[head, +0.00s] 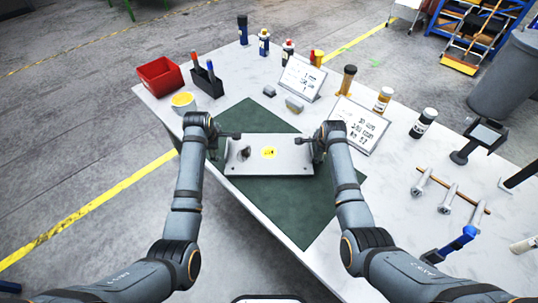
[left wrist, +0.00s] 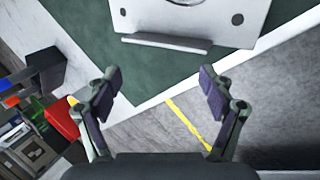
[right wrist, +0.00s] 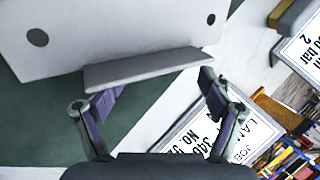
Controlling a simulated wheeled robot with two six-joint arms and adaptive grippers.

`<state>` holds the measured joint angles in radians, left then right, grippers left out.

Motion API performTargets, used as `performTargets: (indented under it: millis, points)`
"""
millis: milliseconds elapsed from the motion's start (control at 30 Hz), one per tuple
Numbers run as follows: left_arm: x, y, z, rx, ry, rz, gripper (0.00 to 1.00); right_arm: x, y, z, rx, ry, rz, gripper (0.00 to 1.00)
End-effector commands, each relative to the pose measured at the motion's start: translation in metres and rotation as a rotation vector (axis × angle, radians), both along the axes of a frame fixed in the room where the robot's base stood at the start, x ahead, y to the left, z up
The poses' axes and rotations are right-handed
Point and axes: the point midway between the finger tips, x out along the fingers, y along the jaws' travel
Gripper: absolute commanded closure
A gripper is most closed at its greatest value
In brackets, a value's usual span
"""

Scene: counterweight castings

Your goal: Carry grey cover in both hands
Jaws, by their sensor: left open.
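The grey cover (head: 270,160) is a flat plate with a yellow round mark, lying on the green mat (head: 262,112). Its left edge lip (left wrist: 165,43) and right edge lip (right wrist: 150,67) show in the wrist views. My left gripper (head: 226,144) is open at the cover's left end; in the left wrist view its fingers (left wrist: 160,95) stand apart from the lip. My right gripper (head: 312,146) is at the right end; its fingers (right wrist: 158,98) are spread, and the lip lies close before them. I cannot tell whether they touch it.
On the table (head: 380,185), a red bin (head: 159,75), a black pen holder (head: 207,80) and a yellow-topped pot (head: 183,102) stand left. Signs (head: 355,124), bottles (head: 384,98) and a row of metal pins (head: 447,199) are right. The mat's near part is clear.

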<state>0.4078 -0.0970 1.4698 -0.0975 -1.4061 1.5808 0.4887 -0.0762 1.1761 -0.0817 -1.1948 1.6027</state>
Motion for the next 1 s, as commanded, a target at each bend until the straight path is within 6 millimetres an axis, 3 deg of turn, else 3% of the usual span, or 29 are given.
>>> performTargets:
  millis: [167, 367, 800, 1000]
  points:
    - [-0.007, -0.001, 0.013, -0.001, 0.001, 0.000, 0.19, 0.000, 0.000, 0.000, 0.000, 0.001, 0.000, 0.19]
    - [-0.008, 0.000, 0.015, -0.001, 0.001, 0.000, 0.19, -0.001, 0.000, 0.002, 0.000, 0.000, 0.000, 0.19]
    - [-0.008, 0.000, 0.015, 0.000, 0.001, 0.000, 0.19, -0.030, 0.000, 0.059, -0.001, -0.002, 0.000, 0.19]
    - [-0.008, 0.000, 0.015, 0.000, 0.001, 0.000, 0.19, -0.036, 0.000, 0.071, 0.000, 0.000, 0.000, 0.19]
